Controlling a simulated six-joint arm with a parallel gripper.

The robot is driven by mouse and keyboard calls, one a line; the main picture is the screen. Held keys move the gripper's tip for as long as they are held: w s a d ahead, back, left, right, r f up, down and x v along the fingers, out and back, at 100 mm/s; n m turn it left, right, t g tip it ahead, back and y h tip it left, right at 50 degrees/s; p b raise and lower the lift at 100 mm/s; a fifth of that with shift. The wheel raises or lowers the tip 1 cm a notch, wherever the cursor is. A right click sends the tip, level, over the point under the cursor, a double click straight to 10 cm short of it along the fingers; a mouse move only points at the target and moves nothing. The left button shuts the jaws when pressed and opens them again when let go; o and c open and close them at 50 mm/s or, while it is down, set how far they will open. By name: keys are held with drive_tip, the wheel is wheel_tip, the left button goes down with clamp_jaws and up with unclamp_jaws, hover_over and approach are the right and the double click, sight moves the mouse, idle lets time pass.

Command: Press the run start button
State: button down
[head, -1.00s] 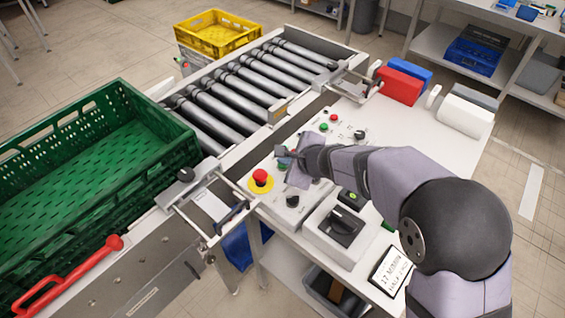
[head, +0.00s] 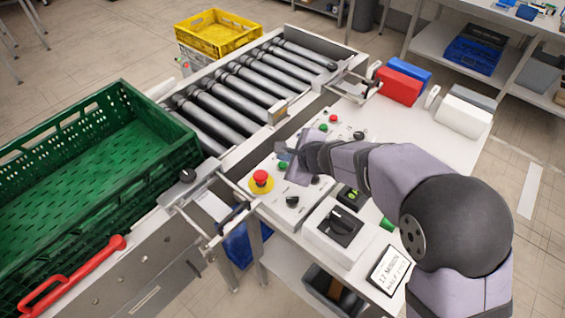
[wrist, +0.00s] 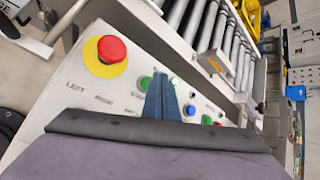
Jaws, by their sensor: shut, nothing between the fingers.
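The white control panel (head: 267,205) carries several buttons and knobs. A green button (head: 282,167) is beside my gripper (head: 283,151), and it also shows in the wrist view (wrist: 146,83), just left of the fingertips. A second green button (head: 323,127) is farther back, near a small red button (head: 333,119). I cannot read which button is marked run start. My gripper (wrist: 161,85) is shut and empty, over the panel; whether it touches the panel is unclear. The big red mushroom button (head: 260,177) on a yellow ring is at the front left.
Black knobs (head: 292,201) and a grey box with a black rotary switch (head: 342,227) lie close by. The roller conveyor (head: 240,88) runs behind the panel. A green crate (head: 150,92) is at left. Red (head: 398,86) and white blocks stand at the back right.

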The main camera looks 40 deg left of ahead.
wheel_tip(320, 180, up, 5)
drive_tip(key=p, duration=0.4)
idle(0.8)
drive_tip(key=w+d+n+h, duration=0.3)
drive_tip(key=d+n, duration=0.3)
drive_tip(key=d, duration=1.7)
drive_tip(key=s+d+f+n+g+h, duration=0.1)
drive_tip(key=s+d+n+h, duration=0.2)
drive_tip(key=d, duration=1.1)
drive_tip(key=s+d+f+n+g+h, duration=0.1)
drive_tip(key=s+d+n+h, duration=0.1)
drive_tip(key=s+d, duration=0.8)
drive_tip(key=d+n, duration=0.1)
drive_tip(key=d, duration=0.3)
drive_tip(key=shift+d+f+n+g+h, duration=0.3)
drive_tip(key=shift+g+h, duration=0.1)
drive_tip(key=shift+s, duration=0.1)
